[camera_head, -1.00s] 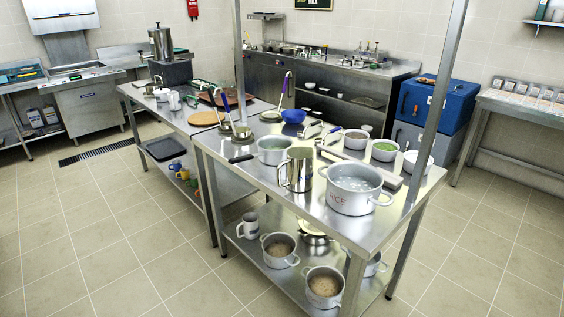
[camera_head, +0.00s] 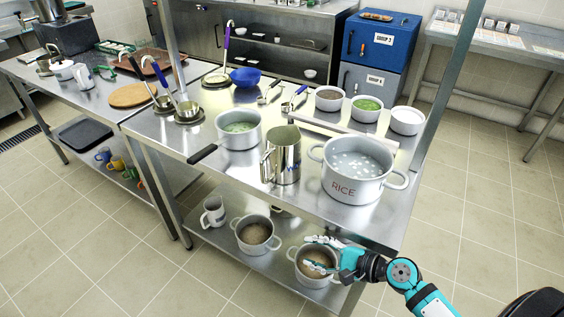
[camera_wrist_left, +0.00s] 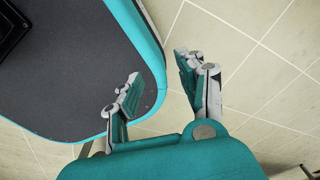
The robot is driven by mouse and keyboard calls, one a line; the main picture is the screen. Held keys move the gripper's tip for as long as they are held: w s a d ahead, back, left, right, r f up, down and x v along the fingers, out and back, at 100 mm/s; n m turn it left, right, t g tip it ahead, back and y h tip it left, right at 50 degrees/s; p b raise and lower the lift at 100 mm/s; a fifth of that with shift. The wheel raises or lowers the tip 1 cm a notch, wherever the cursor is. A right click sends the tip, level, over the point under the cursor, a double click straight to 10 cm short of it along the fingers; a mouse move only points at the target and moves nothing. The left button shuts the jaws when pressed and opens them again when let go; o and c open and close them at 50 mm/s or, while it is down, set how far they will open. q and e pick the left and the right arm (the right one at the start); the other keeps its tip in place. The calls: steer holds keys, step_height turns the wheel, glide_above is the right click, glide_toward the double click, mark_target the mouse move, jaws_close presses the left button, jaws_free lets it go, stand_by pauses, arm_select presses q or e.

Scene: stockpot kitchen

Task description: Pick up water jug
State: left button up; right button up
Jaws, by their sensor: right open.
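The water jug (camera_head: 284,158) is a tall metal jug with a handle on its left and a blue label. It stands upright on the steel table, between a pot with a green inside (camera_head: 238,138) and the large pot marked RICE (camera_head: 354,182). My right gripper (camera_head: 314,252) is open and empty in the head view, in front of and below the tabletop edge, overlapping a lower-shelf pot (camera_head: 313,280). It is apart from the jug. My left gripper (camera_wrist_left: 160,76) shows in the left wrist view, open and empty above the floor and my own base.
A table post (camera_head: 448,85) rises at the right. Small pots (camera_head: 366,108), ladles and a blue bowl (camera_head: 245,77) stand farther back. Floor is clear to the right.

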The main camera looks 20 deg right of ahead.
step_height(320, 180, up, 9)
steer(key=m+t+y, duration=0.1)
steer(key=m+y, duration=0.1)
steer(key=m, duration=0.1)
steer(key=m+t, duration=0.3)
steer(key=m, duration=0.3)
glide_toward(263, 179)
steer(key=p+x, duration=0.1)
steer(key=x, duration=0.2)
steer(key=r+p+x, duration=0.1)
steer(key=p+x, duration=0.1)
steer(key=x, duration=0.2)
steer(key=r+p+x, duration=0.1)
steer(key=x, duration=0.2)
steer(key=shift+w+p, duration=0.35)
steer(key=shift+w, duration=0.05)
arm_select(q)
steer(key=r, duration=0.4)
steer(key=shift+w+a+r, duration=0.35)
arm_select(e)
steer(key=shift+d, duration=0.1)
jaws_close()
